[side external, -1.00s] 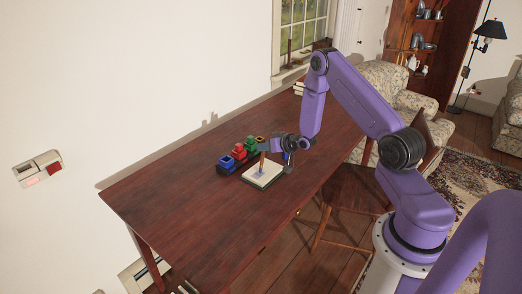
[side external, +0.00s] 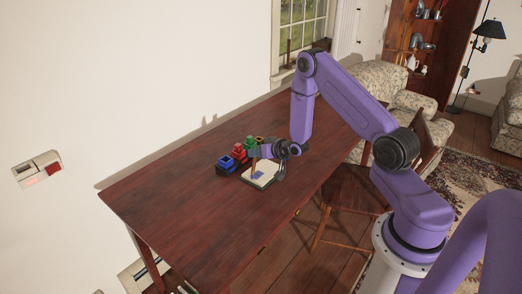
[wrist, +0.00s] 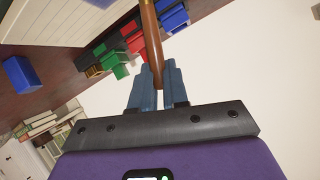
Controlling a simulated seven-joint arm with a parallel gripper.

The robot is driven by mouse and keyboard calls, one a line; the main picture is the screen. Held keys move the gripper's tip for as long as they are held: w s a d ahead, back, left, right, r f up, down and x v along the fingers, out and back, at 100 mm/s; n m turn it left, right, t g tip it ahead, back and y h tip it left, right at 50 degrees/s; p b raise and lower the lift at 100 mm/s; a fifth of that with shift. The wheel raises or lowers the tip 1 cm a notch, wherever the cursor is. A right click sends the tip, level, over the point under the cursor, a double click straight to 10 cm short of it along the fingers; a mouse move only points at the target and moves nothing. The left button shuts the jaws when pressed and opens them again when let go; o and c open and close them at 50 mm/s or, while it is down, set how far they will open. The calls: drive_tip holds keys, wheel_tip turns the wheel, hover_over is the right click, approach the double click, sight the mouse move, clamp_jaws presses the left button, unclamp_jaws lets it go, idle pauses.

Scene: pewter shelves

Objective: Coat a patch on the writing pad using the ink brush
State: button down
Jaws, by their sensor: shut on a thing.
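My gripper (side external: 262,151) is above the writing pad, shut on the ink brush. The brush (side external: 254,163) is a thin brown stick, pointing down over the left part of the pad. In the wrist view its brown handle (wrist: 151,42) sits between my blue fingertips (wrist: 154,78), and its far end runs out of the top. The writing pad (side external: 268,178) is pale with a dark edge and lies on the table. I cannot tell whether the brush tip touches it or whether a coated patch is there.
A dark holder with blue (side external: 226,162), red (side external: 239,151) and green (side external: 250,142) pots stands left of and behind the pad. The wrist view shows a separate blue block (wrist: 20,74). The wooden table (side external: 180,200) is clear at the front left. A chair (side external: 345,195) stands at its right.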

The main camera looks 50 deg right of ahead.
drive_tip(key=shift+a+r, duration=0.15)
drive_tip(key=shift+r, duration=3.85)
